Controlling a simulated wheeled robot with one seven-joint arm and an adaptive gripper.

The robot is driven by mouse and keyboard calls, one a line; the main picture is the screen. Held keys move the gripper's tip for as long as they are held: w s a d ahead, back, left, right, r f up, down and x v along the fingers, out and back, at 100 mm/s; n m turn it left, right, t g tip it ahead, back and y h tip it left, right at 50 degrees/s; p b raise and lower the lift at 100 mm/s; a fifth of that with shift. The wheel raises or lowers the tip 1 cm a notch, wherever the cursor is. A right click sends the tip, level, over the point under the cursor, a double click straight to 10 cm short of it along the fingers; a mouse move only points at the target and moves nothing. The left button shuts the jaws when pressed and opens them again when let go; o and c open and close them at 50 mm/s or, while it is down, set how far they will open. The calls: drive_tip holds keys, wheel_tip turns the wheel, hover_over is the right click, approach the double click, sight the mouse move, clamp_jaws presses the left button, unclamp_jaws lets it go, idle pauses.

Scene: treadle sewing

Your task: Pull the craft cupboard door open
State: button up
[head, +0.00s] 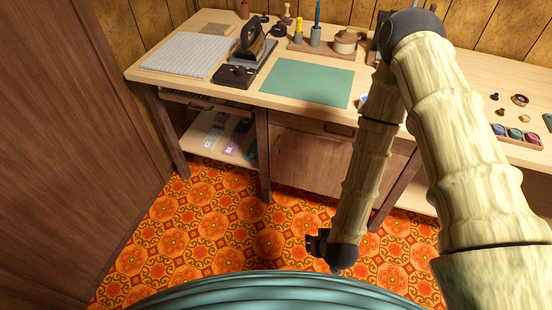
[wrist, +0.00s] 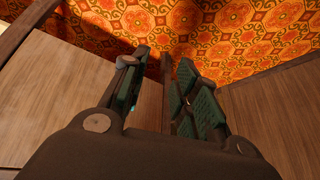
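The craft cupboard door (head: 308,160) is a brown wooden panel under the worktable, and it looks shut. Its dark bar handle (head: 340,130) is near the top right edge. My arm hangs down in front of the cupboard's right part and hides some of it. The dark end of the arm is low over the carpet, apart from the handle; the fingers are not clear there. In the wrist view my gripper (wrist: 160,82) is open, with nothing between its fingers. Wooden panels show behind and beside it; I cannot tell which is the door. No handle shows there.
An open shelf (head: 215,138) is left of the cupboard. A large brown wooden panel (head: 60,130) stands at the left. Patterned orange carpet (head: 215,215) lies clear before the cupboard.

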drive_tip(key=w+a+f+t+b, duration=0.2)
drive_tip(key=w+a+t+b, duration=0.55)
drive_tip(key=w, duration=0.65)
drive_tip(key=m+t+h+b, duration=0.2)
drive_tip(key=t+h+b, duration=0.25)
drive_tip(key=b, duration=0.95)
approach(277, 147)
drive_tip(key=shift+y, duration=0.35)
drive_tip(key=w, duration=0.3)
drive_tip(key=w+d+b, duration=0.1)
drive_tip(key=w, duration=0.2)
drive_tip(key=w+b, duration=0.1)
drive_tip(key=w, duration=0.2)
drive_tip(key=shift+d, duration=0.25)
clamp_jaws()
